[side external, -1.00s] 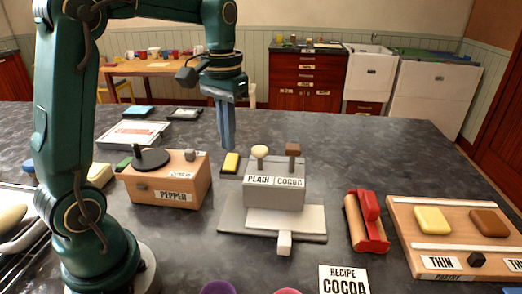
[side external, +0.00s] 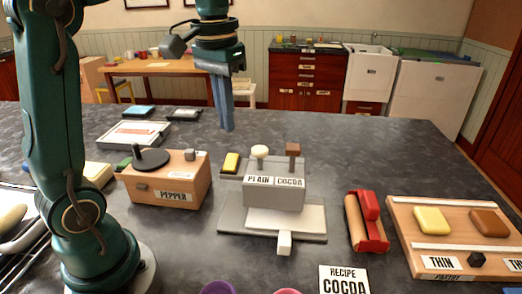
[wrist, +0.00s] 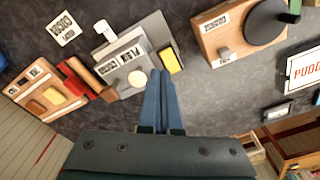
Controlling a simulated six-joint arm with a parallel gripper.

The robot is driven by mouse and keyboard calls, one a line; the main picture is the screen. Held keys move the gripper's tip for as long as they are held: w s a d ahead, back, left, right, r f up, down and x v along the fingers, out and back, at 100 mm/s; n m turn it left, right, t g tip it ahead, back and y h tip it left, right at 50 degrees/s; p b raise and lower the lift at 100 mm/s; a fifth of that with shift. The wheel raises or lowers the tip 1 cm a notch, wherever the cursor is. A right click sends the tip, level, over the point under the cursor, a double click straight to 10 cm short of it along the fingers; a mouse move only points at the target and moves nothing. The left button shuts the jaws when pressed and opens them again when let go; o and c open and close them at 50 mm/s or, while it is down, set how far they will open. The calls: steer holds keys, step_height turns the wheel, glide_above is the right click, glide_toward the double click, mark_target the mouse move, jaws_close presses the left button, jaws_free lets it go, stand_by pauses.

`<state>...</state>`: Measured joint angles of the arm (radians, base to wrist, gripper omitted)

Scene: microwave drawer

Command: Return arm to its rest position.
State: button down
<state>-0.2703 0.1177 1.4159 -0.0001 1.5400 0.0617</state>
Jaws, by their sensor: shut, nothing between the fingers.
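My gripper (side external: 227,128) hangs pointing down above the dark counter, behind the grey plain/cocoa dispenser. Its blue fingers are shut together with nothing between them. The wrist view also shows my gripper (wrist: 158,75), its fingers side by side. The grey dispenser (side external: 274,193) stands mid-counter with a cream knob (side external: 260,151) and a brown knob (side external: 293,149) on top. The fingertips are clear of it. A yellow block (side external: 231,162) lies beside the dispenser's back left.
A wooden pepper box (side external: 182,187) with a dark disc stands left of the dispenser. A red roller-like tool (side external: 367,220) and a wooden board (side external: 410,240) with yellow and brown blocks lie right. A recipe card (side external: 343,280) lies in front. The back right counter is bare.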

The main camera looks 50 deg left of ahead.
steer(key=s+d+f+m+t, duration=0.2)
steer(key=s+d+f+t, duration=0.2)
steer(key=s+d, duration=0.3)
steer(key=shift+s+f+t, duration=0.4)
steer(key=shift+s+f, duration=0.5)
steer(key=shift+s, duration=0.6)
